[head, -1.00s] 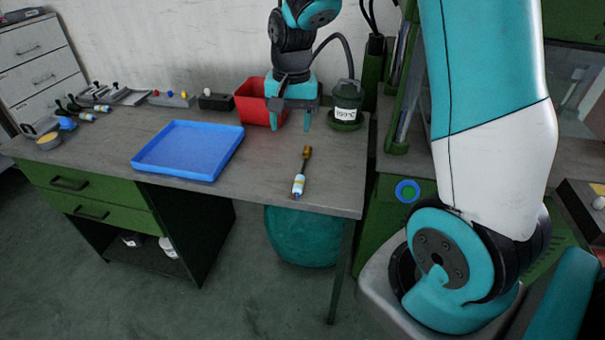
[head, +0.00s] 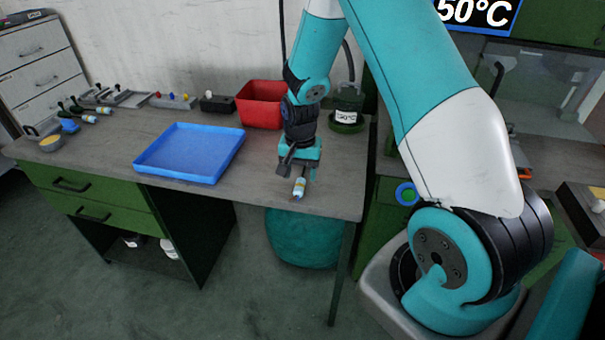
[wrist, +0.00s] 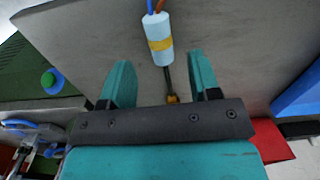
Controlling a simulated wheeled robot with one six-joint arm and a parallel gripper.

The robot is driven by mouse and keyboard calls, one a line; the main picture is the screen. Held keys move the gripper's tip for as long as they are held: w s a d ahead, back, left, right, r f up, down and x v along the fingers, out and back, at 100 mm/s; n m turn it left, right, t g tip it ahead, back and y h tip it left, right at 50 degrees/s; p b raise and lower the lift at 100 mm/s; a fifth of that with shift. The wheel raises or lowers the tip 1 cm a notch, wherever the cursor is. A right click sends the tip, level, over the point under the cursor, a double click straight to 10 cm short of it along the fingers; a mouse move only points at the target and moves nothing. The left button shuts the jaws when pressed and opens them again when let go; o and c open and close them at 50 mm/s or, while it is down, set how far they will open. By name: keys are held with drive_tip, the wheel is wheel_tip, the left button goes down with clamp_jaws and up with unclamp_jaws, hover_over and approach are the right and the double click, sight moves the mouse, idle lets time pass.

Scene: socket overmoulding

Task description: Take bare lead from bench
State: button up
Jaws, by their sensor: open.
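The bare lead (head: 299,188) lies on the grey bench (head: 252,190) near its front edge, right of the blue tray. In the wrist view the lead (wrist: 158,38) has a pale blue body with a yellow band, blue and orange wires at one end, and a dark shaft with a brassy tip. My gripper (head: 298,172) is over the lead, with its fingers pointing down. In the wrist view my gripper (wrist: 160,82) is open, its teal fingers on either side of the shaft, apart from it. The gripper hides part of the lead in the head view.
A blue tray (head: 150,168) lies left of my gripper. A red bin (head: 260,105) and a dark green pot (head: 346,112) labelled with a temperature stand behind. Several other leads and small tools lie at the bench's far left. The bench around the lead is clear.

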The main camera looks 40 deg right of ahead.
sight(300, 183)
drive_tip(key=shift+f, duration=2)
drive_tip(key=c, duration=1)
drive_tip(key=shift+c, duration=0.2)
drive_tip(key=shift+r, duration=0.15)
